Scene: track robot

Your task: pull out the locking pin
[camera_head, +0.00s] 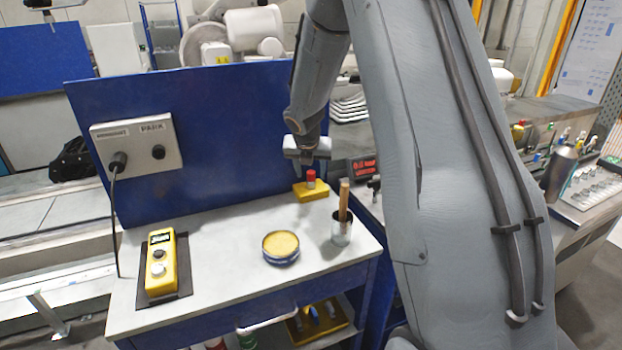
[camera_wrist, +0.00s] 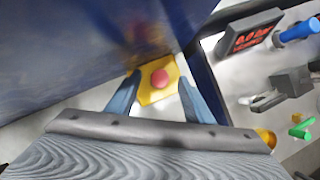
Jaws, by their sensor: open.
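The locking pin (camera_head: 311,178) shows as a red knob standing upright in a yellow block (camera_head: 304,194) at the back of the white bench top, by the blue panel. In the wrist view the red knob (camera_wrist: 159,77) sits on the yellow block (camera_wrist: 150,95), seen from above. My gripper (camera_head: 308,160) is above the knob, pointing down. In the wrist view my gripper (camera_wrist: 160,82) is open, with one blue-grey finger on each side of the knob. I see no contact between fingers and knob. The pin's shaft is hidden.
The blue panel (camera_head: 215,135) rises close behind the block. A cup with a wooden handle (camera_head: 341,230) and a round yellow-filled tin (camera_head: 281,247) stand in front. A yellow handheld box (camera_head: 161,265) lies at left. A red-lit display (camera_head: 363,167) is to the right.

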